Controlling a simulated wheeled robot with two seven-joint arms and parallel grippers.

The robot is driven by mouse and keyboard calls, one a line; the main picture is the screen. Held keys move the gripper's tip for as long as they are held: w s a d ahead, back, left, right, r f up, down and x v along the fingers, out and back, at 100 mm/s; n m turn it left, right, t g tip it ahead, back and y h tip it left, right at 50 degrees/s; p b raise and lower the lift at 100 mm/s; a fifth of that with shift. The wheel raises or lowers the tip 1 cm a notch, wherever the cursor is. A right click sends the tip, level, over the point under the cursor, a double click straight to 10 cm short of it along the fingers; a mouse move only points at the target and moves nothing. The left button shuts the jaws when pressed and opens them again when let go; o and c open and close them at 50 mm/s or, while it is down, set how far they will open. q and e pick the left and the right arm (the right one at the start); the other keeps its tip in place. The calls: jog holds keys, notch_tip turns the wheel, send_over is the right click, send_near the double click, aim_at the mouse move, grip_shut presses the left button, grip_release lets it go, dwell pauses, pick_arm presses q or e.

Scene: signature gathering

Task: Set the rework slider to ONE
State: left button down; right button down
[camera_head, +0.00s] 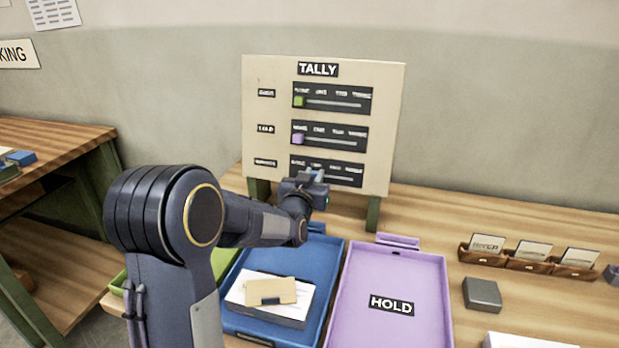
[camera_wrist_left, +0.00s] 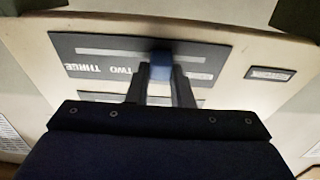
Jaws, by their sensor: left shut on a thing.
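The TALLY board (camera_head: 250,110) stands upright on the table with three slider rows. The lowest row is the rework slider (camera_head: 345,178), partly hidden by my left gripper (camera_head: 316,177). In the left wrist view, which is upside down, the blue slider knob (camera_wrist_left: 161,66) sits between the fingertips of my left gripper (camera_wrist_left: 162,78), shut on it. The knob stands between the TWO label (camera_wrist_left: 121,70) and the label at the NONE end (camera_wrist_left: 199,75), about where ONE belongs. The ONE label is hidden there. My right gripper is not in view.
The green knob (camera_head: 298,101) and purple knob (camera_head: 298,139) of the upper rows are at NONE. A blue tray (camera_head: 330,262) with papers and a purple HOLD tray (camera_head: 388,275) lie before the board. Card holders (camera_head: 528,263) and a grey block (camera_head: 482,294) are at right.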

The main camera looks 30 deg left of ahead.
pick_arm(q)
jog(key=c, duration=1.3)
grip_release()
jog(key=shift+s, duration=0.1)
jog(key=v, duration=0.7)
jog(key=shift+s, duration=0.3)
jog(key=s+d+g+h+p, duration=0.2)
jog(key=s+d+g+p, duration=0.1)
jog(key=s, duration=0.7)
jog(key=s+d+r+g+h+p, duration=0.1)
jog(key=s+d+g+h+p, duration=0.2)
jog(key=s, duration=0.7)
jog(key=s+d+r+m+g+h+p, duration=0.1)
jog(key=s+d+g+p, duration=0.4)
jog(key=s, duration=0.5)
jog(key=shift+s+d+r+g+h, duration=0.15)
jog(key=shift+d+g+h, duration=0.1)
jog(key=shift+d+h, duration=0.25)
jog(key=shift+s+d+r+g+h, duration=0.1)
jog(key=shift+s+d+g+h, duration=0.15)
jog(key=shift+d+h, duration=0.25)
